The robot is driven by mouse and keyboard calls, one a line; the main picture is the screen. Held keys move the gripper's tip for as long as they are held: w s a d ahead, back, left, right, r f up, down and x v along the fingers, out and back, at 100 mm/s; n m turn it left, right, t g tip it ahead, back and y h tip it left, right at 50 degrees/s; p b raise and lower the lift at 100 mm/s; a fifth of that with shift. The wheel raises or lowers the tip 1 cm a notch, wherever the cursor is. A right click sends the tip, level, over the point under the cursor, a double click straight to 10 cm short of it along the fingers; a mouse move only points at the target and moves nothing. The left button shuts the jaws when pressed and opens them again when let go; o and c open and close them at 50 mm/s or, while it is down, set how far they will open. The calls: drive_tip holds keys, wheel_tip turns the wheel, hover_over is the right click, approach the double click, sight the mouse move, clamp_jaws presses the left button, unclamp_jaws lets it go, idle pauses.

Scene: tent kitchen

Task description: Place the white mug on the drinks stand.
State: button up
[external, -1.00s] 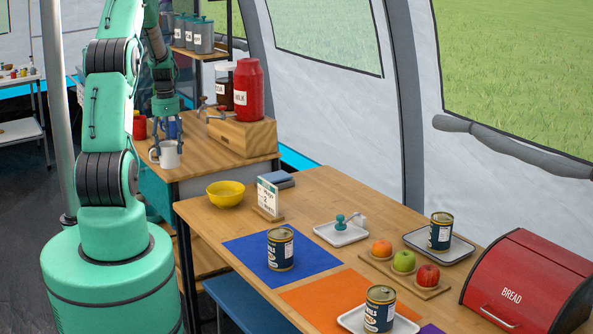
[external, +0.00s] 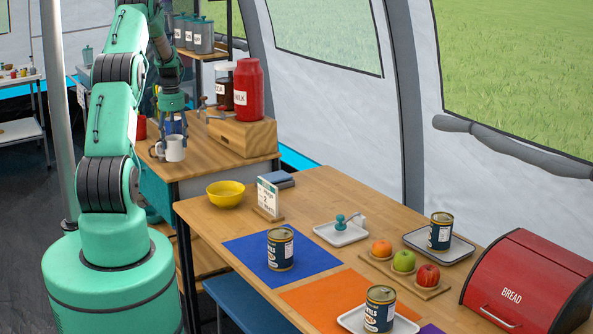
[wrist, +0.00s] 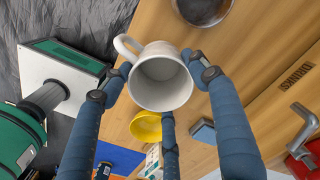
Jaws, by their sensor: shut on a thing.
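The white mug (external: 174,154) is at the near left of the wooden counter (external: 206,163). My gripper (external: 172,138) points down and is shut on it. In the wrist view the mug (wrist: 161,82) is between my dark blue fingers, its empty inside facing the camera and its handle toward upper left. I cannot tell whether its base is clear of the counter. The drinks stand (external: 247,138) seems to be the wooden block with taps, to the mug's right, carrying a red milk dispenser (external: 249,92) and a dark dispenser (external: 225,90).
A round metal-coloured vessel (wrist: 203,8) is close to the mug. A red item (external: 140,127) stands at the counter's left. Labelled canisters (external: 201,37) are on a shelf behind. The front table holds a yellow bowl (external: 225,194), cans and fruit. Counter in front of the block is clear.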

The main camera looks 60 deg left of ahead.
sight(175, 148)
drive_tip(key=shift+f+b, duration=0.6)
drive_tip(key=shift+f, duration=1.15)
drive_tip(key=shift+f, duration=0.1)
drive_tip(key=o, duration=1.2)
wheel_tip(175, 148, up, 12)
drive_tip(key=p, duration=0.3)
